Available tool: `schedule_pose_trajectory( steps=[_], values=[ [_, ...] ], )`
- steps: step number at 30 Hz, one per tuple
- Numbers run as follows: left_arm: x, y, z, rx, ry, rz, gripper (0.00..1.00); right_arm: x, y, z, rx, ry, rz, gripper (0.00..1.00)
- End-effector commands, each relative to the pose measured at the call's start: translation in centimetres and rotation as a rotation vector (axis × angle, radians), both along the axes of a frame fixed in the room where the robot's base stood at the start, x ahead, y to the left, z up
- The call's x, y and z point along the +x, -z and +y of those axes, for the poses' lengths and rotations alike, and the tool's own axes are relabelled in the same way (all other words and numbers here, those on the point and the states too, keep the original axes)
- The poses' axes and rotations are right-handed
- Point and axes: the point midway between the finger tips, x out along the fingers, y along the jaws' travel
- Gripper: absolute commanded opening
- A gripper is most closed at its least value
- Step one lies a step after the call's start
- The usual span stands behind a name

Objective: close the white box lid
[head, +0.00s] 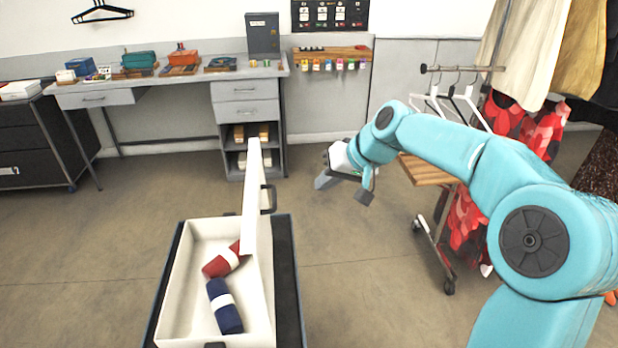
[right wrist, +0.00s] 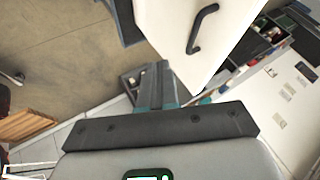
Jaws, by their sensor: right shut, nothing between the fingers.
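The white box (head: 182,290) stands open in the head view, on a dark-topped stand. Its lid (head: 252,215) stands up nearly vertical along the box's right side, with a black handle (head: 268,199) on its outer face. The lid (right wrist: 180,25) and handle (right wrist: 202,30) also show in the right wrist view, just beyond the fingers. My right gripper (head: 322,183) is to the right of the lid, apart from it in the head view. Its fingers (right wrist: 155,80) are shut and empty. My left gripper is not in view.
A red roll (head: 222,262) and a navy roll (head: 225,306) lie inside the box. A clothes rack (head: 445,255) with a wooden shelf stands right, behind my right arm. A grey workbench (head: 180,90) runs along the back wall. Open floor lies between.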

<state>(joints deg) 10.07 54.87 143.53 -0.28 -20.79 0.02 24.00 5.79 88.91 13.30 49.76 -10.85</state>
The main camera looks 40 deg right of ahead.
Motion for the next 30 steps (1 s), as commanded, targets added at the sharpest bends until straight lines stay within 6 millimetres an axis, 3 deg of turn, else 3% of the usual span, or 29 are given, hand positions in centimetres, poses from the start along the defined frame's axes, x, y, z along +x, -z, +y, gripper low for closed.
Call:
schedule_pose_trajectory(
  steps=[10, 18, 30],
  values=[
    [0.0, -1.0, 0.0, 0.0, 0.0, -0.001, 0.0, 4.5, 5.8, 1.8, 0.002, -0.004, 0.004, 0.0],
    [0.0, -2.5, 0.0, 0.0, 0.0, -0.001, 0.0, 6.6, 4.9, 4.9, 0.001, -0.006, 0.0, 0.0],
    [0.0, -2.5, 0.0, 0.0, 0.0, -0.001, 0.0, 7.1, 5.0, 5.2, 0.0, -0.005, 0.0, 0.0]
  ],
)
